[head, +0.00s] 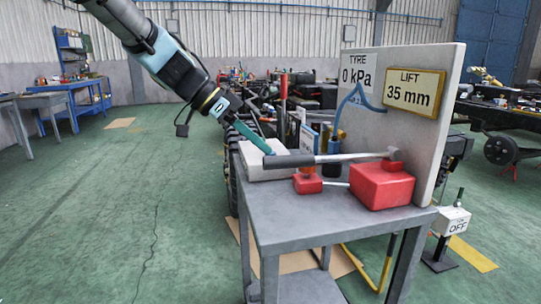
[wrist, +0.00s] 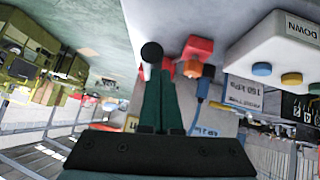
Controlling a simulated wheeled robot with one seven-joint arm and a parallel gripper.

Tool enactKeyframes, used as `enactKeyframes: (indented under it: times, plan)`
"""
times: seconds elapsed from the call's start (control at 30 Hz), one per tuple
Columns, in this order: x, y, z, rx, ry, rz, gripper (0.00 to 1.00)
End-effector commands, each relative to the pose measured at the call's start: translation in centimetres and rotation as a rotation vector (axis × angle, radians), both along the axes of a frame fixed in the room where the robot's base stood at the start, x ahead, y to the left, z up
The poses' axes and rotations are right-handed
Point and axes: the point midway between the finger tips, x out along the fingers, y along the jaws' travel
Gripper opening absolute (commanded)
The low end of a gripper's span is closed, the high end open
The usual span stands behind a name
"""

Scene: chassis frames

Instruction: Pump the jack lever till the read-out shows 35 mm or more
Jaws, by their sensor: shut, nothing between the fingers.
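The jack is a red block (head: 382,184) on the grey bench, with a lever (head: 345,157) lying nearly level. The lever's black grip (head: 290,161) points left. The LIFT read-out (head: 414,92) on the upright panel shows 35 mm. My gripper (head: 268,150) is shut and empty, its teal fingers angled down at the grip's end. In the wrist view the shut fingertips (wrist: 164,72) lie beside the round black end of the grip (wrist: 151,52). I cannot tell whether they touch.
A TYRE read-out (head: 357,77) shows 0 kPa. A white box (head: 262,160) lies behind the grip; the wrist view shows its DOWN label and coloured buttons (wrist: 262,69). A smaller red block (head: 307,183) and a blue-hosed tool (head: 334,145) stand near the lever. Open floor (head: 120,200) lies left.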

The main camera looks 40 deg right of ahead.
Motion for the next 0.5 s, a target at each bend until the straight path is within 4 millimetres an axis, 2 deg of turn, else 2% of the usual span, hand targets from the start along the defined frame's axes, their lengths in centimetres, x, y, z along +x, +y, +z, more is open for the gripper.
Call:
enactKeyframes:
  times: [0.2, 0.5]
  plan:
    - [1.8, 2.9, 2.3, -0.001, -0.003, 0.004, 0.00]
    - [2.6, 4.4, 3.6, -0.002, -0.002, 0.000, 0.00]
